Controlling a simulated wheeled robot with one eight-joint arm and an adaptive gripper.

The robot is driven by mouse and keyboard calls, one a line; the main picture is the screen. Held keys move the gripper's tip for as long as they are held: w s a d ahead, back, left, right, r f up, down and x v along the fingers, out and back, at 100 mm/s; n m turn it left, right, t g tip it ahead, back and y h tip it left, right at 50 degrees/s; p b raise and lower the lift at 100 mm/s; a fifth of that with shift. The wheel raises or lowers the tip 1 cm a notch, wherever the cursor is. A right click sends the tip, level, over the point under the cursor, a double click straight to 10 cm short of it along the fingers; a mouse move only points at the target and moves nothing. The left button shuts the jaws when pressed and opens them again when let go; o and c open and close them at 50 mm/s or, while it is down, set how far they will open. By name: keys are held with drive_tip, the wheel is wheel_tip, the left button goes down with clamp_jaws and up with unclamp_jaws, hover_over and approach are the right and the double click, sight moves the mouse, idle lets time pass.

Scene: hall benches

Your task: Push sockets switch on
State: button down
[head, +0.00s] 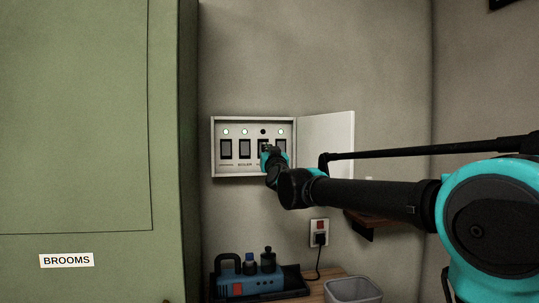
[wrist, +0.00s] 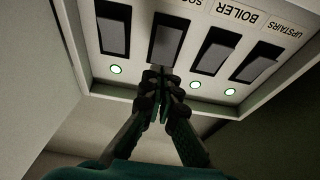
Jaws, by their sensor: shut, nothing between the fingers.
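The sockets switch (wrist: 167,40) is a dark rocker, third from left in the white switch box (head: 213,150). It also shows in the head view (head: 263,144), partly behind my gripper. Its label is cut off in the wrist view. Its lamp (head: 263,131) is dark, while the other lamps are lit. My gripper (wrist: 160,74) is shut and empty, its fingertips at the lamp-side end of this switch and hiding its lamp in the wrist view. I cannot tell whether they touch it. My gripper also shows in the head view (head: 268,151).
The boiler switch (wrist: 215,50) and upstairs switch (wrist: 255,62) sit close beside it; another switch (wrist: 113,30) is on the other side. The box door (head: 328,140) stands open to the right. A green cabinet (head: 85,120) is at left. A wall outlet (head: 319,232) is below.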

sight(264, 140)
drive_tip(key=shift+x, duration=1.35)
drive_tip(key=shift+w+a+r, duration=0.1)
drive_tip(key=shift+w+r, duration=0.2)
drive_tip(key=shift+w, duration=0.1)
drive_tip(key=shift+s, duration=0.1)
